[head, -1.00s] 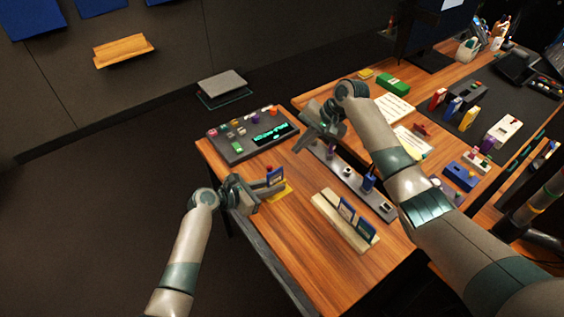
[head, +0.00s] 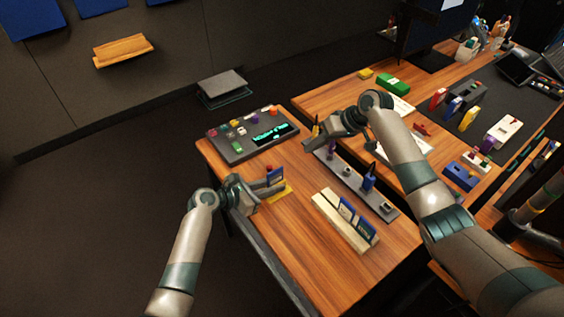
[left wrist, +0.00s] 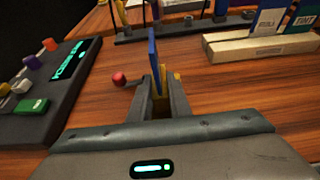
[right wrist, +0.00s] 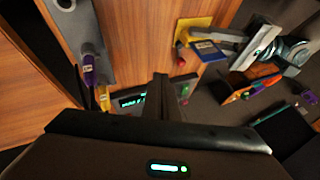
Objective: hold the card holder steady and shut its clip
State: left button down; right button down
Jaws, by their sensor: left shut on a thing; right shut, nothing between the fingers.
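The card holder has a yellow base (head: 285,190) and an upright blue card or plate (head: 276,177). My left gripper (head: 262,190) is shut on it near the table's left edge. In the left wrist view the blue plate (left wrist: 153,50) stands edge-on between the fingers. A red ball (left wrist: 119,79) on a dark lever sticks out left of the plate, apart from it. The holder's yellow base (right wrist: 192,27) also shows in the right wrist view. My right gripper (head: 311,142) is shut and empty, above the table and away from the holder. Whether the clip is latched is unclear.
A dark panel with a lit display (head: 245,137) lies behind the holder. A grey strip with small fittings (head: 345,172) lies to its right, below my right gripper. A pale wooden rack with cards (head: 330,213) stands nearer. Bare wood lies between the holder and the rack.

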jog(key=x, duration=1)
jog(key=shift+f, duration=0.1)
jog(key=shift+s+a, duration=0.2)
jog(key=shift+a, duration=0.35)
jog(key=shift+s+a, duration=0.15)
jog(key=shift+a, duration=0.35)
jog(key=shift+s+a, duration=0.3)
jog(key=shift+a, duration=0.55)
